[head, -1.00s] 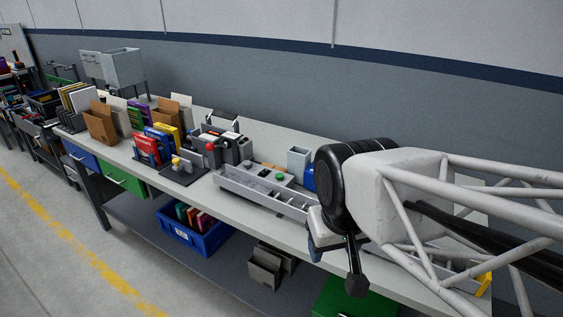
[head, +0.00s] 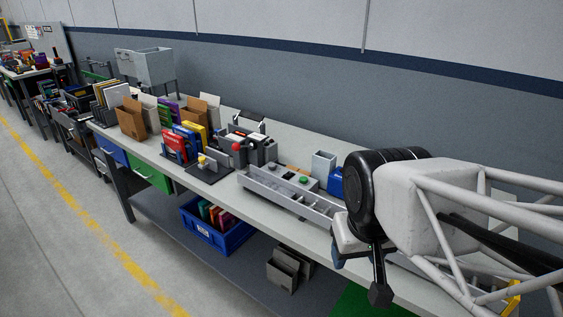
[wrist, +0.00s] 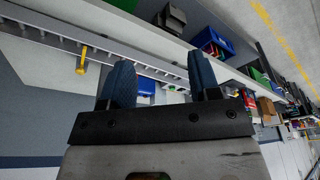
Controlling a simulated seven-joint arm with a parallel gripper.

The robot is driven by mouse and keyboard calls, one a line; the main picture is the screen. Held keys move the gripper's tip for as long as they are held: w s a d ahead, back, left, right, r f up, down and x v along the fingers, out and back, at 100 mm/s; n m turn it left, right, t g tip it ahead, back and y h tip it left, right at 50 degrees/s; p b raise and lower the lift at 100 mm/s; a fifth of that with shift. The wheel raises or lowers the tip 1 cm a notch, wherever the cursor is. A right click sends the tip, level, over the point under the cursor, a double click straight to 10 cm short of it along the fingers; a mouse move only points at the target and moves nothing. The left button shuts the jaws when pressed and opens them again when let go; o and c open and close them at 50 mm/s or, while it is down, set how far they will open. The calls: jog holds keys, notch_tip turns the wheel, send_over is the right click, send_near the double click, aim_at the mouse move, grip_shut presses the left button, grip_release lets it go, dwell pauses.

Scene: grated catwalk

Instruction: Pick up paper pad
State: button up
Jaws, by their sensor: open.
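I cannot pick out the paper pad for certain in either view. Upright white and coloured flat items (head: 116,95) stand in holders at the left part of the bench, too small to tell apart. My gripper (wrist: 163,78) is open in the wrist view, with two blue fingers spread apart and nothing between them. In the head view my gripper is at the right, over the bench's front edge, largely hidden behind my arm. It is well to the right of the upright items.
The long bench (head: 255,205) carries a grey divided tray (head: 290,190), cardboard boxes (head: 131,118), and red and blue folders (head: 175,145). A blue bin (head: 208,232) sits on the lower shelf. The wall runs behind. The floor (head: 50,240) in front is clear.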

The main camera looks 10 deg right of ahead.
jog(key=shift+c, duration=0.5)
jog(key=w+r+n+g, duration=0.1)
jog(key=w+r+n, duration=0.1)
jog(key=w, duration=1.5)
jog(key=w+r+n, duration=0.1)
jog(key=w+n, duration=0.2)
jog(key=w, duration=1.5)
jog(key=w+f+n, duration=0.1)
jog(key=w+f, duration=0.5)
jog(key=w, duration=0.4)
jog(key=w+f+n+g, duration=0.1)
jog(key=w+f, duration=0.5)
jog(key=w, duration=0.4)
jog(key=w+f+n, duration=0.2)
jog(key=w+f, duration=0.4)
jog(key=w, duration=0.5)
jog(key=shift+w+d+f+g, duration=0.1)
jog(key=shift+f+g, duration=0.2)
jog(key=shift+f, duration=0.1)
jog(key=shift+w+f, duration=0.3)
jog(key=shift+w, duration=0.05)
